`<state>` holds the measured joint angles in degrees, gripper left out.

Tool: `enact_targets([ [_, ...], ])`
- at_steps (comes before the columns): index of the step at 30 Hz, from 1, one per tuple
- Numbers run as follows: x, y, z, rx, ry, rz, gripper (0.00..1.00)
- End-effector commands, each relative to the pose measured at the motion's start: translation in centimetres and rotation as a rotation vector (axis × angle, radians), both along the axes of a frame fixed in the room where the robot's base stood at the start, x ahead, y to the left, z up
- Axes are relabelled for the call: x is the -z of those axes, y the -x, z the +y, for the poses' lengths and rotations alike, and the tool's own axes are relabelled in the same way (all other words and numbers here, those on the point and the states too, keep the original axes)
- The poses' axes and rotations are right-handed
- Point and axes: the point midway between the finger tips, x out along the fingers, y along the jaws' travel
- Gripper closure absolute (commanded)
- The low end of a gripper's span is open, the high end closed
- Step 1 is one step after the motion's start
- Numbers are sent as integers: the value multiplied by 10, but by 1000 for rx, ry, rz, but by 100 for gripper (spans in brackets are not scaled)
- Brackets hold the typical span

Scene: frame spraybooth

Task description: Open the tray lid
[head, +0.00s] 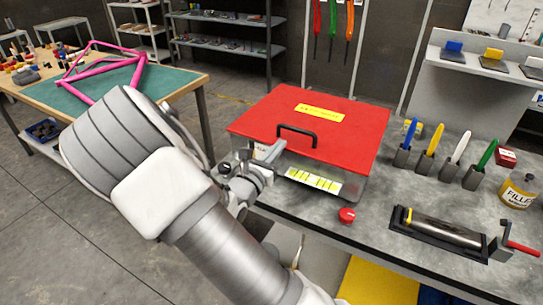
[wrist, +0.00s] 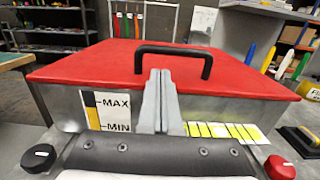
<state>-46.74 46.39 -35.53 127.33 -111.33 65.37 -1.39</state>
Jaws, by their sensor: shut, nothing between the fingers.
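The tray has a red lid (head: 330,115) with a yellow label and a black handle (head: 297,135) near its front edge. The lid lies closed on the metal tray body (head: 352,189). In the wrist view the red lid (wrist: 105,60) and its black handle (wrist: 208,62) are straight ahead, above the tray's front wall (wrist: 60,103). My gripper (wrist: 160,75) is shut and empty, its fingertips just below and in front of the handle, left of its middle. I cannot tell whether they touch the lid. In the head view my gripper (head: 268,152) is at the tray's front left.
A red knob (head: 346,215) is on the bench in front of the tray. A table with a pink frame (head: 105,68) is at the left.

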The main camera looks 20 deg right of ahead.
Motion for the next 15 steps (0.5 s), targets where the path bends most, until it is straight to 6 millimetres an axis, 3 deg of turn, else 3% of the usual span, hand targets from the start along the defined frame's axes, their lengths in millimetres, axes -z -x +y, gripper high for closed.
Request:
enact_targets([
  [6,-1,-20,-21,2,0,0,100],
  [15,-2,-26,-27,0,0,1,100],
])
